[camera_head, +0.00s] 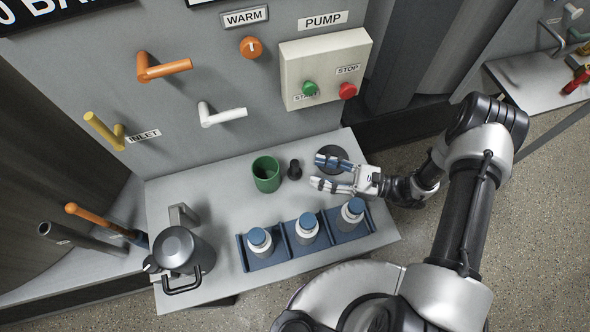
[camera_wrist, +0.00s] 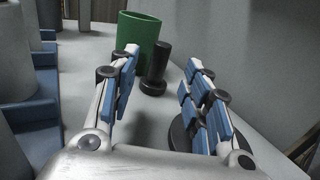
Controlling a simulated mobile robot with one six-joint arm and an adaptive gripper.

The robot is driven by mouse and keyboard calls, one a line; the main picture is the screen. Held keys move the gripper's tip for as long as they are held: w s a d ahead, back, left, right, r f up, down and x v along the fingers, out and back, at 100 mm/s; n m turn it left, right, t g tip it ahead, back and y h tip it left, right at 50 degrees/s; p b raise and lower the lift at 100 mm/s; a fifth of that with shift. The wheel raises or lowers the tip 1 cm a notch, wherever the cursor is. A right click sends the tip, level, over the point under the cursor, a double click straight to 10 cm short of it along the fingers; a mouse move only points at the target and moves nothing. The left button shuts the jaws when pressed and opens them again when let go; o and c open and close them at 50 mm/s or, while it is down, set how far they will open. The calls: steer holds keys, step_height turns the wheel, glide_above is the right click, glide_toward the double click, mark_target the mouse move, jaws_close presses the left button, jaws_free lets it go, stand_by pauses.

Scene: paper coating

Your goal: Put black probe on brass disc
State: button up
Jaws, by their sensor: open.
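The black probe (camera_head: 294,169) stands upright on the grey bench, just right of the green cup. In the wrist view the probe (camera_wrist: 157,66) is a dark cylinder on a wider foot, ahead of and between my fingertips. My gripper (camera_head: 321,172) is open and empty, with blue-padded fingers pointing left toward the probe, apart from it. A dark round disc (camera_head: 334,150) lies on the bench partly hidden under the upper finger; it also shows under the right finger in the wrist view (camera_wrist: 179,137). It looks dark grey; no brass-coloured disc is visible.
The green cup (camera_head: 266,175) stands close beside the probe. A blue rack (camera_head: 284,231) with three blue-capped bottles lies in front. A metal jug (camera_head: 181,250) stands at left. The wall panel with handles and a pump box (camera_head: 325,67) rises behind.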

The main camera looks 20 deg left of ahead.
mark_target(295, 169)
steer(key=shift+s+a+b, duration=0.2)
steer(key=shift+a, duration=1.2)
steer(key=shift+s+a+b, duration=0.2)
steer(key=shift+a, duration=1.15)
jaws_close()
